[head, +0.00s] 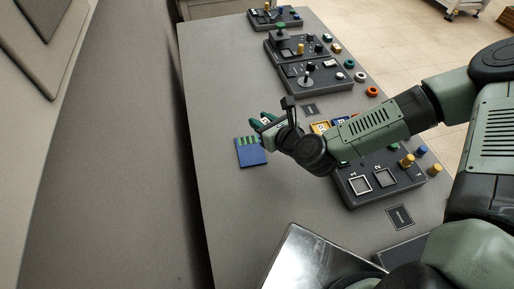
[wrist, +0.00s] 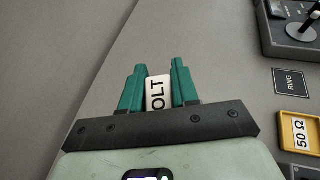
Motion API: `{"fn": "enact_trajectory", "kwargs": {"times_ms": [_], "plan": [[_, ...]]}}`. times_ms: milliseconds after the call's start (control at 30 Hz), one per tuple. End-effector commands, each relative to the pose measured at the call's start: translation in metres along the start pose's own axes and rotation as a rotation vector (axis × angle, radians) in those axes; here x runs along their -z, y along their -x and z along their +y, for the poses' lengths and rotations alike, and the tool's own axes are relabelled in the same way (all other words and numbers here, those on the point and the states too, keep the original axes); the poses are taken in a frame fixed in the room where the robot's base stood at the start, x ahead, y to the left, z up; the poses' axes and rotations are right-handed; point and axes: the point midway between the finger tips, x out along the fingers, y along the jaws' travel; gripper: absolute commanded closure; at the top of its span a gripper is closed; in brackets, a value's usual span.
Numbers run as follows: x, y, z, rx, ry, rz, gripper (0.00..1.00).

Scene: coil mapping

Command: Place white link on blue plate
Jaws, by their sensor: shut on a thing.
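A white link (wrist: 158,93) with black lettering, of which "OLT" shows, sits between the two green fingers of my gripper (wrist: 158,88) in the wrist view. The fingers are shut on it. In the head view my gripper (head: 265,120) is above the table, close to the upper right of the blue plate (head: 252,156). The plate lies flat and has green stripes along its far edge. The link is only a small white spot in the head view (head: 266,121). I cannot see the plate in the wrist view.
A dark panel (head: 364,203) with numbered square frames and coloured knobs lies under and right of my arm. Joystick panels (head: 302,76) stand farther back. A yellow tile (wrist: 299,132) marked 50 Ω and a dark "RING" label (wrist: 289,82) lie right. The table (head: 222,200) left and front is clear.

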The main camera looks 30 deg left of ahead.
Motion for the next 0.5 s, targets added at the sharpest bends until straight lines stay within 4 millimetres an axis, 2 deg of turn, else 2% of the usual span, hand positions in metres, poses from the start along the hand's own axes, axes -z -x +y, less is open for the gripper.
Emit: {"fn": "enact_trajectory", "kwargs": {"times_ms": [33,200,500], "plan": [[-0.007,-0.012,0.011,-0.022,0.008,-0.002,1.0],[-0.015,-0.033,0.032,-0.059,0.016,-0.002,1.0],[0.031,-0.055,0.035,-0.063,0.016,-0.001,1.0]]}}
